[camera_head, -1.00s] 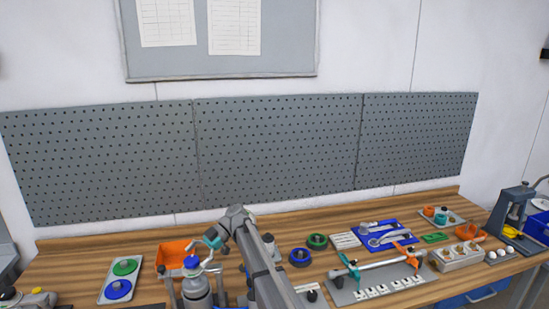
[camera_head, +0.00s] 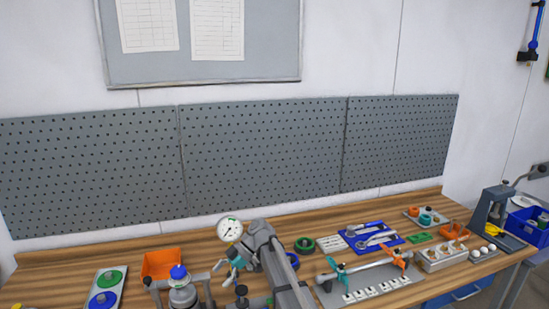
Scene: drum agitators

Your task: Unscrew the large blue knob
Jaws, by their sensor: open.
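A blue knob (camera_head: 179,271) sits on top of a grey metal vessel (camera_head: 183,297) at the front left of the bench. A flatter, wider blue disc (camera_head: 103,301) lies on a pale plate beside a green disc, further left. I cannot tell for certain which one is the large blue knob. My gripper (camera_head: 228,268), with teal parts, is open to the right of the vessel's knob and apart from it. My arm hides part of the bench and most of a blue ring (camera_head: 293,260).
A round dial gauge (camera_head: 230,229) stands close behind my gripper. An orange bin (camera_head: 162,263) is behind the vessel. A green ring (camera_head: 304,245), a blue tool tray (camera_head: 372,237) and a fixture with clamps (camera_head: 368,284) lie to the right. Pegboards back the bench.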

